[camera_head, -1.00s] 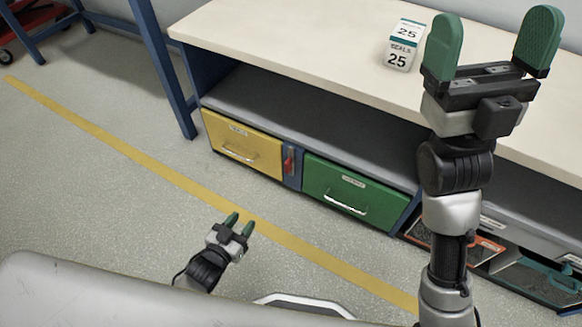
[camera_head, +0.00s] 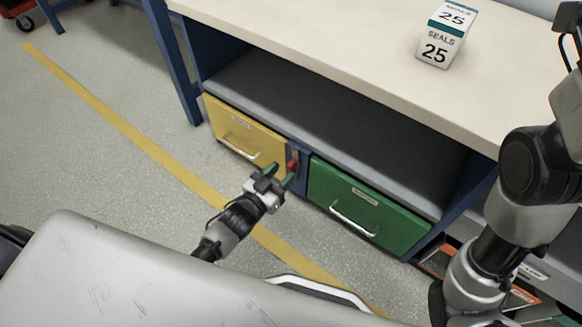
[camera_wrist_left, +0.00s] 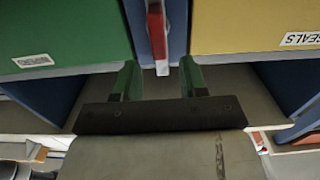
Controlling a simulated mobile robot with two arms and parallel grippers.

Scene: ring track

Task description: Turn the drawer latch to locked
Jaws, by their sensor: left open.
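The red drawer latch (camera_head: 293,165) sits on the blue post between a yellow drawer (camera_head: 245,132) and a green drawer (camera_head: 365,208), both shut. In the left wrist view the latch handle (camera_wrist_left: 157,32) lies along the post, with a pale piece at its end. My left gripper (camera_head: 280,177) is open in front of the latch. In the wrist view its green fingers (camera_wrist_left: 160,78) straddle the latch's line, with the latch beyond the tips, apparently untouched. My right arm is at the right; its fingers are out of view.
The bench top (camera_head: 330,50) overhangs the drawers and carries a white box (camera_head: 440,38) marked SEALS 25. An open grey shelf (camera_head: 300,105) lies above the drawers. A yellow floor line (camera_head: 130,132) runs past in front.

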